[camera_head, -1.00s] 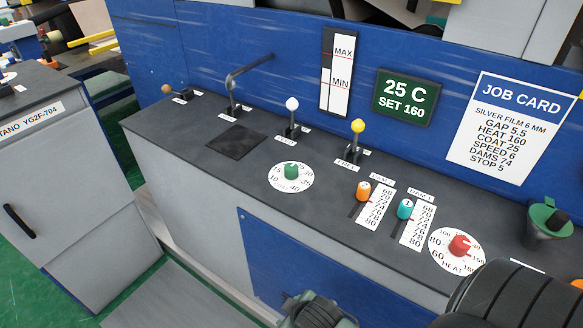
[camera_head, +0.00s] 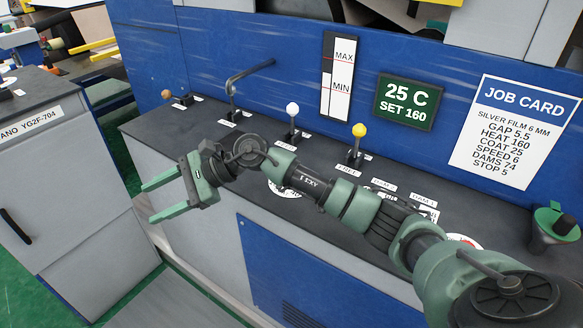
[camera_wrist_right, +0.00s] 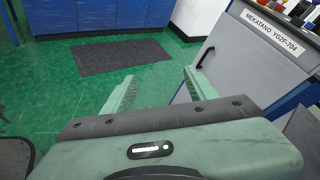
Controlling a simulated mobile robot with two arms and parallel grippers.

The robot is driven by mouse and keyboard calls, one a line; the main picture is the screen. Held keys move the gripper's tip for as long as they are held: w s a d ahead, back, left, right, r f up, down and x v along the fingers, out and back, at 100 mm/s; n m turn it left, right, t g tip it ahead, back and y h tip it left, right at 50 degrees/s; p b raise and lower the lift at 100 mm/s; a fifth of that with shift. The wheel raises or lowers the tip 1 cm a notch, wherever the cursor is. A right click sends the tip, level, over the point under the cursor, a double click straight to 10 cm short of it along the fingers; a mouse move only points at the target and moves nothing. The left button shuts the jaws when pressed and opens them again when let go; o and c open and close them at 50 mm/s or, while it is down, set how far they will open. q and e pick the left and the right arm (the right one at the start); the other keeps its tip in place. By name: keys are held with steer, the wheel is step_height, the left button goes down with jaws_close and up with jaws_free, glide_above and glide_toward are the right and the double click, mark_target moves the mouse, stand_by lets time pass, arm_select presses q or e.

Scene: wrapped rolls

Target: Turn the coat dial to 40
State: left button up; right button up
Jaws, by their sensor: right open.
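The coat dial (camera_head: 284,188) is almost wholly hidden behind my right arm; only a sliver of its white face shows in the head view. Its green knob and its setting cannot be seen now. My right gripper (camera_head: 158,200) is open and empty, to the left of the dial and in front of the console's left end. In the right wrist view its two green fingers (camera_wrist_right: 155,90) stand apart with nothing between them, facing the floor and a grey cabinet. My left gripper is not in view.
The job card (camera_head: 515,130) reads COAT 25. A white-knobbed lever (camera_head: 292,112) and a yellow-knobbed lever (camera_head: 358,135) stand behind my arm. A green cup-like holder (camera_head: 553,226) is at right. A grey cabinet (camera_head: 60,170) stands left, beyond a gap.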

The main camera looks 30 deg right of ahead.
steer(key=d+n+h, duration=0.1)
steer(key=d+h, duration=0.2)
steer(key=d, duration=0.3)
steer(key=w+d+f+n+g+h, duration=0.1)
steer(key=d+n+h, duration=0.1)
steer(key=d, duration=0.5)
steer(key=w+d+f+n+g+h, duration=0.1)
steer(key=d+h, duration=0.2)
steer(key=d, duration=0.4)
steer(key=shift+w+d+f+n+h, duration=0.1)
steer(key=shift+w+n+h, duration=0.05)
steer(key=shift+n+h, duration=0.2)
steer(key=s+d+r+h, duration=0.1)
steer(key=d, duration=0.3)
steer(key=s+d+r+g+h, duration=0.1)
steer(key=d+r+h, duration=0.1)
steer(key=d, duration=0.2)
steer(key=s+d+r+g+h, duration=0.1)
steer(key=d, duration=0.4)
steer(key=shift+s+d+r, duration=0.1)
steer(key=shift+s+r, duration=0.05)
steer(key=shift+s+d+f, duration=0.1)
steer(key=shift+f, duration=0.15)
step_height(320, 180, down, 7)
steer(key=shift+f+p, duration=0.1)
steer(key=shift+p, duration=0.55)
jaws_close()
